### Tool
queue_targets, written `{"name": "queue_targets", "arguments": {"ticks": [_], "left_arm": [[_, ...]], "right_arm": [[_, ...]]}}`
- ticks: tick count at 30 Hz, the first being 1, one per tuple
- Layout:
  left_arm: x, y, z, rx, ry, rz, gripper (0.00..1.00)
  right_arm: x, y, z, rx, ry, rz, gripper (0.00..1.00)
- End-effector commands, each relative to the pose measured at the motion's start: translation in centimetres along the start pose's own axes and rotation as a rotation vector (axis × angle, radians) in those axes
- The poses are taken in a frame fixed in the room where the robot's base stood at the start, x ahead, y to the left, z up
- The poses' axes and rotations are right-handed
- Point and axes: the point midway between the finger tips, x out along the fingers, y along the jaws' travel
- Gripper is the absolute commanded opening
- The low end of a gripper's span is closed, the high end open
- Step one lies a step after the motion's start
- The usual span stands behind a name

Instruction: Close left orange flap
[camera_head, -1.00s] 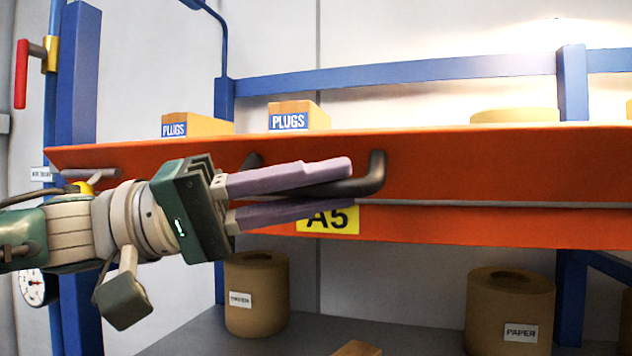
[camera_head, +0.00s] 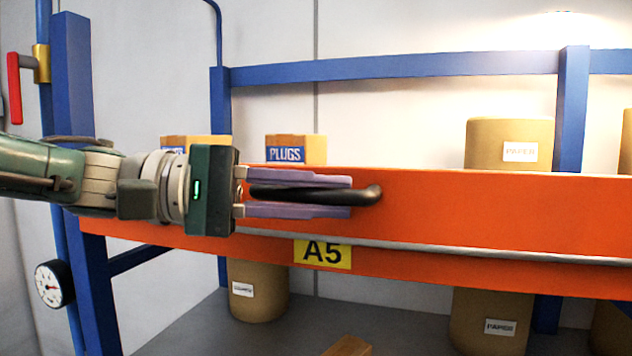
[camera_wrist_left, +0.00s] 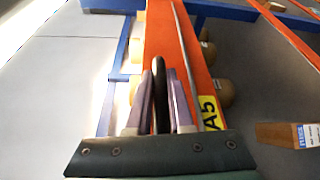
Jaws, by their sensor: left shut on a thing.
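The orange flap (camera_head: 480,210) runs along the front of the shelf, its broad face turned toward me. Its black bar handle (camera_head: 368,194) sits near the flap's left part. My left gripper (camera_head: 345,196) comes in from the left and is shut on the handle, one finger above it and one below. In the left wrist view the handle (camera_wrist_left: 159,90) lies between the two fingers, with the orange flap (camera_wrist_left: 163,35) behind. My arm hides part of the flap's left end. My right gripper is not in view.
Two boxes, one marked PLUGS (camera_head: 296,150), and a PAPER roll (camera_head: 508,143) stand behind the flap. The yellow A5 label (camera_head: 322,253) is on the orange beam below. More rolls (camera_head: 258,290) stand on the grey lower shelf. A blue post (camera_head: 75,150) and a gauge (camera_head: 54,283) are at left.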

Motion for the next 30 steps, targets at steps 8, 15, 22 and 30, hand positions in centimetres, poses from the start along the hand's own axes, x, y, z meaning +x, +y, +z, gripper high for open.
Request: {"name": "queue_targets", "arguments": {"ticks": [8, 15, 22, 30], "left_arm": [[0.23, 0.30, 0.18, -0.028, -0.008, -0.008, 0.00], [0.24, 0.28, 0.14, -0.029, -0.006, -0.007, 0.00], [0.19, 0.24, 0.08, -0.029, -0.004, -0.008, 0.36], [0.09, 0.11, 0.04, -0.029, -0.002, -0.010, 0.50]], "right_arm": [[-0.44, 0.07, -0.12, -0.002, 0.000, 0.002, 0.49], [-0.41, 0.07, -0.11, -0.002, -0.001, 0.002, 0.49], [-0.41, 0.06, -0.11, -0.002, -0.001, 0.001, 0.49], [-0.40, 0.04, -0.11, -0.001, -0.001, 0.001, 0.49]]}}
